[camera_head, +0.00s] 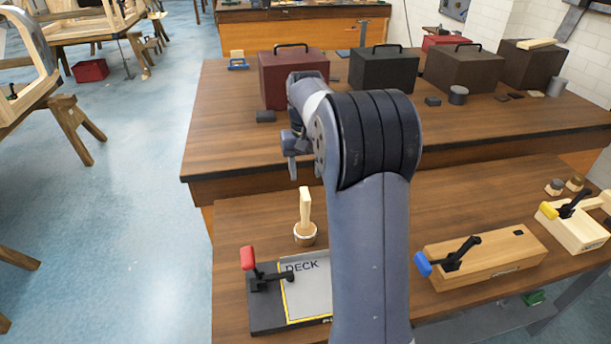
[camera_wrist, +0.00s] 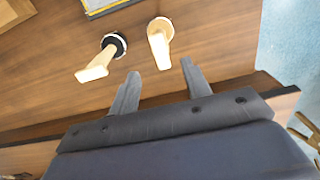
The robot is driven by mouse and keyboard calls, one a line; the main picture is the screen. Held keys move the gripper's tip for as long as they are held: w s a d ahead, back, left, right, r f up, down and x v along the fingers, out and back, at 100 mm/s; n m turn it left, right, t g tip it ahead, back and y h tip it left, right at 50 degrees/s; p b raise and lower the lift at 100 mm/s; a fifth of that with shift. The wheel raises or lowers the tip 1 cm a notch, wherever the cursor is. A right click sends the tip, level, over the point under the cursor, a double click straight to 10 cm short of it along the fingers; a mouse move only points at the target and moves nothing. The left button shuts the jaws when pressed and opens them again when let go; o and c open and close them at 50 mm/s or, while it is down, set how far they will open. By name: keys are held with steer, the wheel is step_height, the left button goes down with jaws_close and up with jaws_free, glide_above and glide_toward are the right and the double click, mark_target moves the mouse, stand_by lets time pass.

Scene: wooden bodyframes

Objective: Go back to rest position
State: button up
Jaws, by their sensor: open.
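My gripper (camera_wrist: 157,82) is open and empty in the wrist view, its two dark fingers apart above the wooden bench (camera_wrist: 60,82). In the head view my gripper (camera_head: 293,168) hangs over the gap between the front and back benches, partly hidden behind my own arm. A round-based tool with an upright pale wooden handle (camera_head: 305,208) stands on the front bench, apart from my gripper. In the wrist view two such handled tools stand beyond the fingers, one with a dark base (camera_wrist: 112,45) and one with a pale base (camera_wrist: 160,35).
A fixture marked DECK (camera_head: 308,285) with a red-handled clamp (camera_head: 247,257) sits on the front bench. A blue-handled clamp block (camera_head: 485,257) lies to the right. Red (camera_head: 285,75), black (camera_head: 384,70) and brown (camera_head: 465,72) cases stand on the back bench. Blue floor (camera_head: 130,200) is open at left.

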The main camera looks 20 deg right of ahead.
mark_target(306, 197)
step_height(306, 197, down, 12)
steer(key=shift+f+p, duration=0.25)
steer(key=shift+p, duration=0.1)
steer(key=shift+r, duration=2)
